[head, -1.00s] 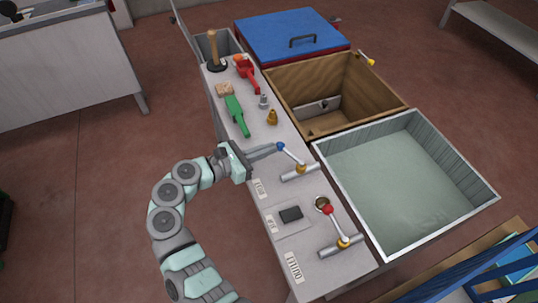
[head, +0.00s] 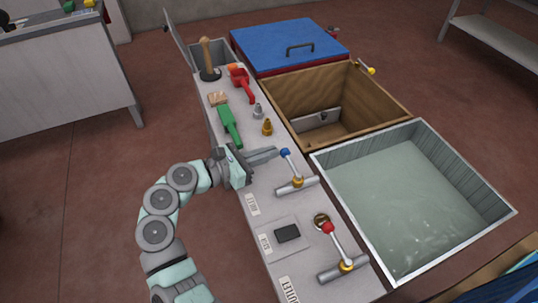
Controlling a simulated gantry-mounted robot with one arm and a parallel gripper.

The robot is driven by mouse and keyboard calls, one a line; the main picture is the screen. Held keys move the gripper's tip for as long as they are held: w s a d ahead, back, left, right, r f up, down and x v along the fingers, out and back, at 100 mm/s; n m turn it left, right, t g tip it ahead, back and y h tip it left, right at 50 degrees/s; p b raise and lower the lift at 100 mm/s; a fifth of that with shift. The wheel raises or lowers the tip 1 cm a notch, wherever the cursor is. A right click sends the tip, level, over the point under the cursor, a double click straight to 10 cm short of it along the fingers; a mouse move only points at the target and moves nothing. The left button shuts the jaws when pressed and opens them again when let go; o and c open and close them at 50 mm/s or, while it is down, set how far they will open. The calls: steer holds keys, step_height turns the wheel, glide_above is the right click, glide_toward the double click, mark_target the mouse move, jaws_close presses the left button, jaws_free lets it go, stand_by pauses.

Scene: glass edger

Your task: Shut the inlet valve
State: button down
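The inlet valve (head: 298,183) is a grey pipe fitting with a brass hub and a lever ending in a blue knob (head: 285,153). It stands on the grey bench beside the water tank, and its lever slants up-left from the hub. My gripper (head: 275,153) reaches in from the left, with its fingertips right beside the blue knob. I cannot tell whether they touch it, or how far apart the fingers are. A second valve (head: 343,267) with a red knob stands nearer the front, by a label reading OUTLET.
The tank (head: 324,165) at right holds greenish, rippled water. Behind it are an open wooden box (head: 385,100) and a blue lid (head: 290,38).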

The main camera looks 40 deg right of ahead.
stand_by(0.4)
steer(key=shift+w+a+f+b, duration=0.1)
steer(key=shift+w+a+b, duration=0.15)
steer(key=shift+b, duration=0.3)
steer(key=w+a+r, duration=0.3)
steer(key=w+a, duration=0.3)
steer(key=a, duration=0.5)
steer(key=shift+a, duration=0.35)
steer(key=shift+f, duration=0.1)
